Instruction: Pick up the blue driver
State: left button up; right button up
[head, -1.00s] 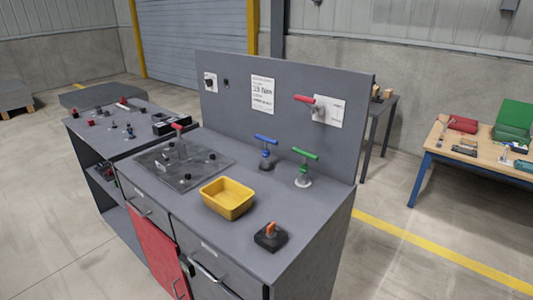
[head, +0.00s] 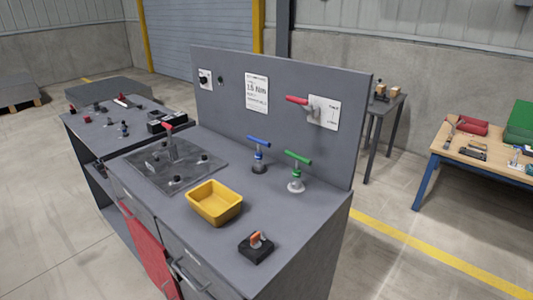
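The blue driver (head: 259,155) stands upright on the grey workbench top, close to the back panel. It has a blue T-shaped handle, a blue collar and a dark base. A green driver (head: 296,170) of the same shape stands just to its right on a pale base. A red-handled driver (head: 169,140) stands on the dark plate at the left of the bench. Neither of my grippers shows in the head view.
A yellow bin (head: 214,204) and a black block with an orange piece (head: 257,247) sit on the bench in front of the drivers. The back panel (head: 230,100) rises behind, with a red lever (head: 297,100). A wooden table (head: 480,165) stands at far right.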

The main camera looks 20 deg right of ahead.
aim_at(259, 165)
jog(key=i+l, duration=0.1)
jog(key=l, duration=0.35)
jog(key=i+l, duration=0.15)
jog(key=l, duration=0.35)
jog(key=i+l, duration=0.1)
jog(key=l, duration=0.35)
jog(key=i+l, duration=0.1)
jog(key=l, duration=0.35)
jog(key=i+l+u, duration=0.2)
jog(key=l, duration=0.75)
jog(key=k, duration=0.1)
